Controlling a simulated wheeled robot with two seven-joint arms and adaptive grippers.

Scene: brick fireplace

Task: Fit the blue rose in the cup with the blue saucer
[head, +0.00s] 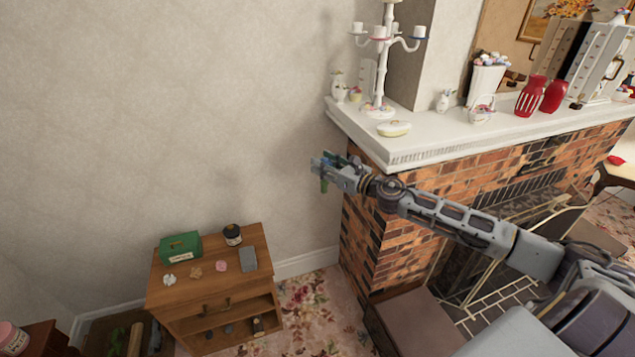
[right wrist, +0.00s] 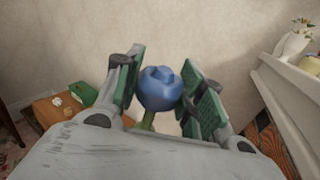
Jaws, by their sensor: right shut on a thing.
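The blue rose (right wrist: 160,90) is held between the green pads of my right gripper (right wrist: 158,78), with its bloom up and its green stem below. In the head view my right gripper (head: 324,167) is out in the air left of the mantel's corner, and the green stem (head: 324,186) hangs below it. A white candelabra (head: 381,75) on the mantel carries several small white cups on its arms. The rose is well apart from the candelabra. My left gripper is not in view.
A wooden cabinet (head: 215,312) with a green box (head: 181,247) stands lower left. The air before the wall is free.

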